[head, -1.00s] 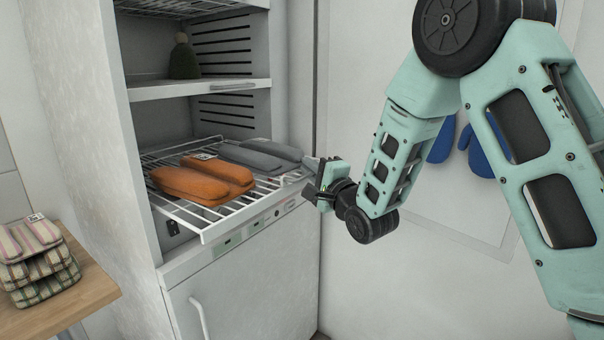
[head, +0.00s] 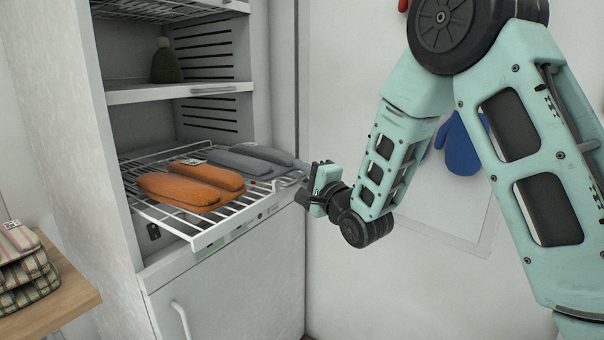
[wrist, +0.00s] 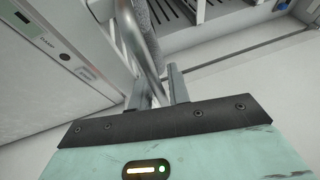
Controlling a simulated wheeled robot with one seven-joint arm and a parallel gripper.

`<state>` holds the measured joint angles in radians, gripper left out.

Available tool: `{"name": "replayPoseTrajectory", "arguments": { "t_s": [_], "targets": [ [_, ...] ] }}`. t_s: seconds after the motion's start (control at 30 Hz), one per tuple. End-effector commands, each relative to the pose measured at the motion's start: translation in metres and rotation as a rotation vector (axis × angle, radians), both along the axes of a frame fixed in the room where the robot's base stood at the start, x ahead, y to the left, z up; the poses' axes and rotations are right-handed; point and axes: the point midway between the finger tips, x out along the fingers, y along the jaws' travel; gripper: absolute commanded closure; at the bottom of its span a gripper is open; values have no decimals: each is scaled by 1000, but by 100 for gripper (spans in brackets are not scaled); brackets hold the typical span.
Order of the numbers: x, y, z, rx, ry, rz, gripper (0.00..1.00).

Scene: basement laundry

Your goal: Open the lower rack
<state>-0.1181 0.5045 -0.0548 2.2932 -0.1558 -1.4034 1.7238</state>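The lower rack (head: 150,208) is a white wire shelf in the drying cabinet, and it sticks out past the cabinet front. A pair of orange padded items and a pair of grey ones lie on it. Its handle (head: 287,181) is at the right end of the front edge. My gripper (head: 303,181) is at that handle. In the wrist view the metal handle bar (wrist: 147,62) passes between the two fingers of my gripper (wrist: 160,88), which look closed around it. The exact finger contact is partly hidden.
The white cabinet (head: 225,285) has a closed lower door with a handle (head: 181,322). A green knit hat (head: 166,64) sits on the shelf above. A wooden table (head: 60,290) with folded striped cloths (head: 22,268) stands at left. Blue mittens (head: 460,147) hang on the wall behind my arm.

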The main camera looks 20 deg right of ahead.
Motion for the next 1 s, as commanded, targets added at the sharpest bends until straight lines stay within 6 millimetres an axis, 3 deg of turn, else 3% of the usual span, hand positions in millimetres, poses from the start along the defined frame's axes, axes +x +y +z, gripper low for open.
{"name": "replayPoseTrajectory", "arguments": {
  "t_s": [0.23,0.5,1.0],
  "targets": [
    [-15,-4,-3,0,0,-1,82],
    [-72,-18,-14,0,2,-3,82],
    [-94,-22,-23,0,-6,1,82]
  ]
}}
